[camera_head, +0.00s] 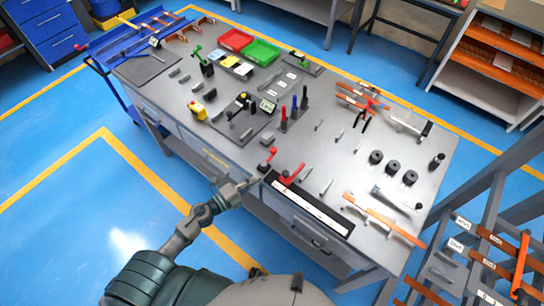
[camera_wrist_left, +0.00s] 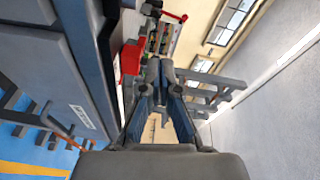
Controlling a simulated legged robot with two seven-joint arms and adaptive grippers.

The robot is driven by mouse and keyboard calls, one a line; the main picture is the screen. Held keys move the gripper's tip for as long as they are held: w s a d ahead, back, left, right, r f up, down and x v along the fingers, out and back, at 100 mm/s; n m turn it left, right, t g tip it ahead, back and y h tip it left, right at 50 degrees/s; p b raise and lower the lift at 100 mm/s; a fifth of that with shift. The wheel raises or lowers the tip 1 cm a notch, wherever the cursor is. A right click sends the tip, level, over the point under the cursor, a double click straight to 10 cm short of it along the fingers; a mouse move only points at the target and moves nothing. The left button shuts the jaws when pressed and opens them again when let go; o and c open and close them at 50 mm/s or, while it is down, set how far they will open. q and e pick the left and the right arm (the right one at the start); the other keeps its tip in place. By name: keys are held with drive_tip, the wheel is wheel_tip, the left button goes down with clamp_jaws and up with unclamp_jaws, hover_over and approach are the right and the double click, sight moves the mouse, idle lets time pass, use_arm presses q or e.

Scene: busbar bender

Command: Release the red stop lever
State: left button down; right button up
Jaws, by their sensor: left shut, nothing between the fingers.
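A red lever (camera_head: 291,174) stands at the left end of a long black-framed strip with a white scale (camera_head: 312,206), at the table's front edge. A second red lever (camera_head: 269,155) rises from a small grey block just behind it. I cannot tell for certain which is the stop lever. My left gripper (camera_head: 258,181) is shut and empty at the front edge, left of the strip, apart from both levers. In the left wrist view the shut fingertips (camera_wrist_left: 160,68) are right of a red part (camera_wrist_left: 130,59); a thin red lever (camera_wrist_left: 172,15) shows beyond. My right gripper is not in view.
The grey workbench (camera_head: 330,150) holds several tools, dark cylinders (camera_head: 393,167), orange bars (camera_head: 362,97), and red (camera_head: 235,41) and green bins (camera_head: 262,52). A rack (camera_head: 480,255) stands at the right.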

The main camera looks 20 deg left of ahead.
use_arm(q)
drive_tip(key=p+x, duration=0.2)
drive_tip(key=x, duration=0.8)
drive_tip(key=shift+w+d, duration=0.15)
drive_tip(key=shift+w, duration=0.1)
drive_tip(key=shift+w+a+f+b, duration=0.2)
drive_tip(key=shift+w+a+b, duration=0.1)
drive_tip(key=shift+w+a, duration=0.15)
drive_tip(key=shift+w+a+f+b, duration=0.25)
drive_tip(key=shift+w+a, duration=0.15)
drive_tip(key=shift+w, duration=0.05)
drive_tip(key=shift+w+a, duration=0.45)
drive_tip(key=shift+a, duration=0.15)
